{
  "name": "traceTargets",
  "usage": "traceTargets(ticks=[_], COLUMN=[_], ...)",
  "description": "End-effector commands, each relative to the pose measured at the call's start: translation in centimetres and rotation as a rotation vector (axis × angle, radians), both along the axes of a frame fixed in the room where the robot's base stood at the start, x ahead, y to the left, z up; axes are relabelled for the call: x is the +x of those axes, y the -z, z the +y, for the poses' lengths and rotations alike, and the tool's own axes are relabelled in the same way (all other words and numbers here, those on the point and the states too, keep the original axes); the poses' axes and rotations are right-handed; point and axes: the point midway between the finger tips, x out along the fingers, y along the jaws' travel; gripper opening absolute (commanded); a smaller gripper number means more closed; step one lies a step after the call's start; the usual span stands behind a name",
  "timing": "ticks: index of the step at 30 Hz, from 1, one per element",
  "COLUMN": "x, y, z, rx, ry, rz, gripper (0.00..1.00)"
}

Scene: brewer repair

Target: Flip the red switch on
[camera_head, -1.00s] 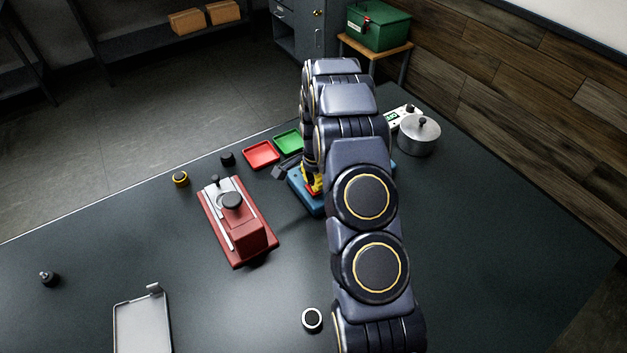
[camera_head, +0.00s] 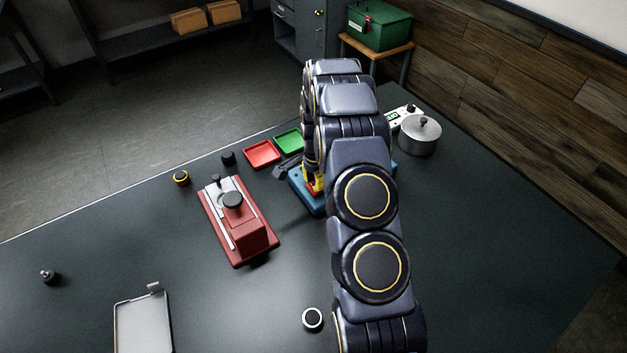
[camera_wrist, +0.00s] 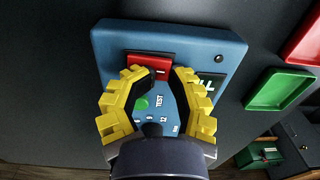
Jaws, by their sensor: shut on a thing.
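The red switch (camera_wrist: 150,62) sits on a blue test panel (camera_wrist: 110,40), with a small white mark on its face. My gripper (camera_wrist: 160,76), with stepped yellow fingers, is shut on the switch from its two sides. In the head view the blue panel (camera_head: 318,208) is largely hidden behind my arm, and a bit of my gripper (camera_head: 310,180) shows at its left edge. Whether the switch is on or off cannot be told.
A green tray (camera_head: 289,141) and a red tray (camera_head: 262,153) lie behind the panel. A red machine (camera_head: 258,238) stands to its left and a metal pot (camera_head: 419,136) to its right. The right side of the table is clear.

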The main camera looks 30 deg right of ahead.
Motion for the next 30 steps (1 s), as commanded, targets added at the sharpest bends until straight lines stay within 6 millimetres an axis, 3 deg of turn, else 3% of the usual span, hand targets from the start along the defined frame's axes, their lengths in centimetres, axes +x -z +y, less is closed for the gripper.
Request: traceTargets(ticks=[17,30], x=[-0.2,-2.3], y=[0.6,0.3], z=[0.4,0.5], rx=[0.005,0.013], ry=[-0.001,-0.001], rz=[0.003,0.026], gripper=[0.0,0.0])
